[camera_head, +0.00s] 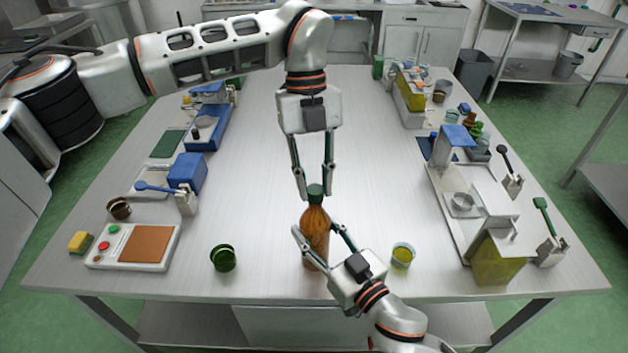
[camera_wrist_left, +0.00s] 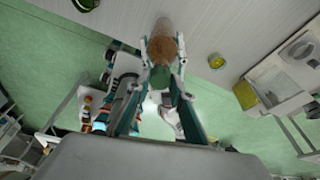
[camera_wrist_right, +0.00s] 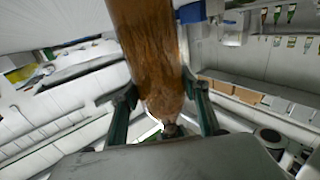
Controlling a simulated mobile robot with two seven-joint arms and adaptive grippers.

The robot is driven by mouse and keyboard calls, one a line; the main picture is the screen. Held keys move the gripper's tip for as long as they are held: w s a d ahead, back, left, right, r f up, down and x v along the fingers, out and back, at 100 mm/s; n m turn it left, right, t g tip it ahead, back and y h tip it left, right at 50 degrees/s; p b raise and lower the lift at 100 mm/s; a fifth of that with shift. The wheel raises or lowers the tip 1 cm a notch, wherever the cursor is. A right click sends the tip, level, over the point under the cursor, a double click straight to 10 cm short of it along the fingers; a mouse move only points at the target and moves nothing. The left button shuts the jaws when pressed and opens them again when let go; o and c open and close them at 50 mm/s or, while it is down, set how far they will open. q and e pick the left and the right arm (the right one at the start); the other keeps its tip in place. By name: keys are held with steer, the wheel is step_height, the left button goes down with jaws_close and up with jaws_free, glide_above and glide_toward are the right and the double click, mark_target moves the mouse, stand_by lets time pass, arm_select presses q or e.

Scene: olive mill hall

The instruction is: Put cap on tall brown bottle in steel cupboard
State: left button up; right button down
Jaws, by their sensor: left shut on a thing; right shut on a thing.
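The tall brown bottle (camera_head: 315,230) is upright near the front edge of the steel table. My right gripper (camera_head: 317,236) is shut around its body, and the bottle fills the right wrist view (camera_wrist_right: 150,50). The green cap (camera_head: 315,191) is at the top of the bottle, in line with the neck. My left gripper (camera_head: 314,195) reaches down from above and is shut on the cap, which also shows in the left wrist view (camera_wrist_left: 160,78). The fingers partly hide the joint, so I cannot tell how firmly the cap is seated. A cupboard (camera_head: 424,42) with closed doors stands at the back.
A green cup (camera_head: 223,258) is left of the bottle and a glass of yellow liquid (camera_head: 403,256) is right of it. A white panel with buttons (camera_head: 133,246) is at front left. Equipment lines both table sides. The table's middle (camera_head: 265,165) is clear.

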arm_select(q)
steer(key=m, duration=0.2)
steer(key=m+y, duration=0.1)
steer(key=m, duration=0.2)
steer(key=shift+d+y, duration=0.2)
steer(key=shift+y, duration=0.1)
steer(key=m, duration=0.3)
steer(key=shift+m+y, duration=0.3)
steer(key=shift+y, duration=0.1)
steer(key=m+t, duration=0.1)
steer(key=m, duration=0.3)
steer(key=shift+s+d+y, duration=0.1)
steer(key=shift+y, duration=0.3)
steer(key=m+t, duration=0.1)
steer(key=m, duration=0.3)
steer(key=shift+m+y, duration=0.4)
steer(key=m+t, duration=0.1)
steer(key=m, duration=0.4)
steer(key=shift+s, duration=0.2)
steer(key=m+t, duration=0.1)
steer(key=m, duration=0.5)
steer(key=m+t+h, duration=0.1)
steer(key=m, duration=0.2)
steer(key=shift+s+m+t, duration=0.1)
steer(key=shift+m+t, duration=0.2)
steer(key=shift+m, duration=0.1)
steer(key=o, duration=0.7)
steer(key=shift+f, duration=0.1)
